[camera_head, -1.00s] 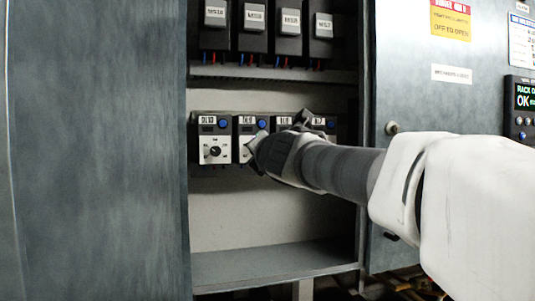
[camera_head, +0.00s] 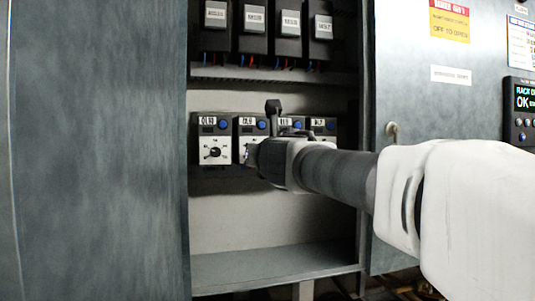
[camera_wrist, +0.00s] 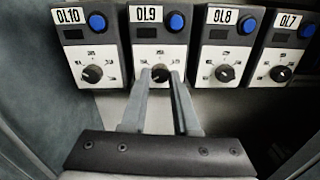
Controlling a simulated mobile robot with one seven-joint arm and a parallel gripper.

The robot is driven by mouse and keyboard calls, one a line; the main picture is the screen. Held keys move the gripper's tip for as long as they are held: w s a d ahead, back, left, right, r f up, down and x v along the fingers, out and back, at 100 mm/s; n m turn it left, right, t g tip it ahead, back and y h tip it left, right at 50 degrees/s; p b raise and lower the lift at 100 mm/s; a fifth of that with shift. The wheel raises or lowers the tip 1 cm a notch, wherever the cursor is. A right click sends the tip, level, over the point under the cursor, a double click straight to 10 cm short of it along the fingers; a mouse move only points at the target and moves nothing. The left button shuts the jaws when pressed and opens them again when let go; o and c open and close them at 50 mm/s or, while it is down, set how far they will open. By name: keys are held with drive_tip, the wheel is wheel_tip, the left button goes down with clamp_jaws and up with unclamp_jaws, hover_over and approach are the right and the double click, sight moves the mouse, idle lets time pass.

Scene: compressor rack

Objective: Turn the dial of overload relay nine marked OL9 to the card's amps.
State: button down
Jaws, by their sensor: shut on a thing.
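The relay marked OL9 (camera_wrist: 148,32) is second from the left in the wrist view, with a blue button and a black dial (camera_wrist: 160,73) on a white face. My gripper (camera_wrist: 160,82) has its two fingers on either side of this dial, shut on it. In the head view my gripper (camera_head: 256,155) covers part of the OL9 relay (camera_head: 245,126), and its dial is hidden there. The dial's pointer and scale figures are too small to read. No amps card is legible.
Relay OL10 (camera_wrist: 88,36) stands to the left, OL8 (camera_wrist: 221,45) and OL7 (camera_wrist: 283,48) to the right, close alongside. Labelled contactors (camera_head: 254,28) hang above. A shelf (camera_head: 270,268) lies below. A status screen (camera_head: 522,97) is on the right panel.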

drive_tip(key=shift+r, duration=0.1)
idle(0.4)
drive_tip(key=c, duration=0.7)
unclamp_jaws()
drive_tip(key=shift+o, duration=0.2)
drive_tip(key=p+v, duration=0.3)
drive_tip(key=v, duration=1.4)
drive_tip(key=shift+s+p, duration=0.2)
drive_tip(key=shift+p, duration=0.2)
